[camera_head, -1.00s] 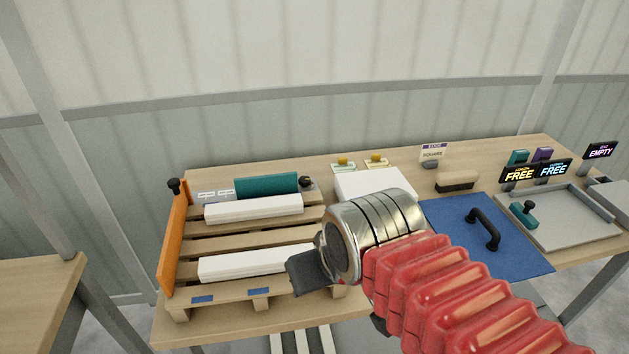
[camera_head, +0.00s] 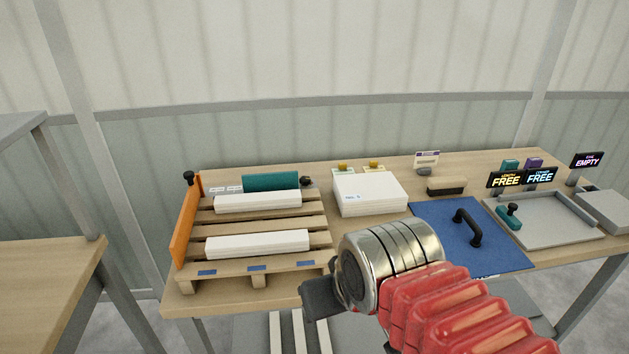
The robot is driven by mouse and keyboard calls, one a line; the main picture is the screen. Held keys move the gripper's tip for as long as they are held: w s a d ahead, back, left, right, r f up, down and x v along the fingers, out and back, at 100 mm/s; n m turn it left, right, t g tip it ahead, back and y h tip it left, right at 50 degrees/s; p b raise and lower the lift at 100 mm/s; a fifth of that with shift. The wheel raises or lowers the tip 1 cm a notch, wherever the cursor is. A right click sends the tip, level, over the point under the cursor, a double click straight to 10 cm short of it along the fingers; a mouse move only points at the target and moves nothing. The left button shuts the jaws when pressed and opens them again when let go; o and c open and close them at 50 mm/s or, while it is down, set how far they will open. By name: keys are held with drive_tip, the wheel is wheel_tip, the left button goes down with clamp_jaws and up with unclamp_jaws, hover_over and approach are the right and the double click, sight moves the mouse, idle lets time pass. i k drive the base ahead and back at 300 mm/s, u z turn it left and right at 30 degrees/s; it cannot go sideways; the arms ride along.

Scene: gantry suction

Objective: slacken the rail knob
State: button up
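A black knob (camera_head: 188,177) stands on top of the far end of the orange rail (camera_head: 185,226), along the left side of the wooden pallet (camera_head: 285,266). Another black knob (camera_head: 306,182) sits at the right end of the teal bar (camera_head: 270,182) at the back of the pallet. I cannot tell from the picture which one is the rail knob. My gripper (camera_head: 318,298) is in front of the pallet's right front corner, apart from both knobs. Its dark fingers are seen from behind, partly hidden by my wrist, and their opening does not show.
Two white bars (camera_head: 258,243) lie on the pallet. A white stack (camera_head: 369,194) stands right of it. Further right are a brush (camera_head: 446,186), a blue mat (camera_head: 440,222) with a black handle (camera_head: 467,228), and a grey tray (camera_head: 555,232) with a teal knobbed piece (camera_head: 509,217). Another table (camera_head: 45,270) stands left.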

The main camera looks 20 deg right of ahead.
sight(304, 180)
drive_tip(key=u, duration=0.9)
drive_tip(key=k, duration=0.65)
drive_tip(key=z, duration=1.2)
drive_tip(key=i, duration=0.9)
drive_tip(key=z, duration=0.05)
